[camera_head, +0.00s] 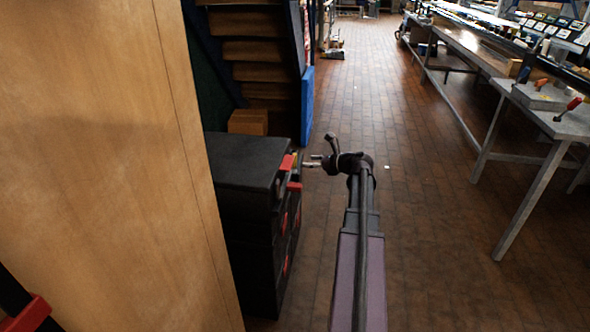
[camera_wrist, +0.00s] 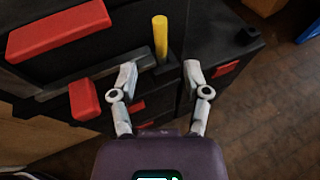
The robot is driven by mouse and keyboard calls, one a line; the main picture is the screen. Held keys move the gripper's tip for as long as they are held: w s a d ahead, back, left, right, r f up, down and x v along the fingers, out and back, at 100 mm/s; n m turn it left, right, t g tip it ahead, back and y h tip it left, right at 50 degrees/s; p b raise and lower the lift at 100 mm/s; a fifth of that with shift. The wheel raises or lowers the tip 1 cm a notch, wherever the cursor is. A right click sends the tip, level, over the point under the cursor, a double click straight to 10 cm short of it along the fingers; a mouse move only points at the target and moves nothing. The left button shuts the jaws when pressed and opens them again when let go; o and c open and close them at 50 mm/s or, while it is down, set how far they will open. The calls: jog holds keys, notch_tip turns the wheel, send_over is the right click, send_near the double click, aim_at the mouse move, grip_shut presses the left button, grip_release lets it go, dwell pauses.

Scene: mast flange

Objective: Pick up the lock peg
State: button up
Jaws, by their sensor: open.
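The lock peg (camera_wrist: 160,38) looks like a slim yellow upright rod in the wrist view. Its lower end goes into a black block at the edge of the black tool case (camera_wrist: 120,20). My gripper (camera_wrist: 160,67) is open and empty, with one grey finger on each side of the peg's line. The peg stands just beyond the fingertips, roughly centred between them, and I see no contact. In the head view my gripper (camera_head: 313,161) is beside the case stack's right side, near its top. The peg is too small there to make out clearly.
The black case stack (camera_head: 245,160) has red latches (camera_head: 286,163) close to my gripper. A wooden panel (camera_head: 110,150) fills the left. A grey workbench (camera_head: 560,110) stands at the right. The brick-patterned floor (camera_head: 430,220) between is mostly clear.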

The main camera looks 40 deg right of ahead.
aim_at(294, 166)
jog(key=shift+w+a+f, duration=0.25)
jog(key=shift+w, duration=0.4)
jog(key=shift+b+x, duration=0.8)
jog(key=shift+x, duration=1.8)
grip_shut()
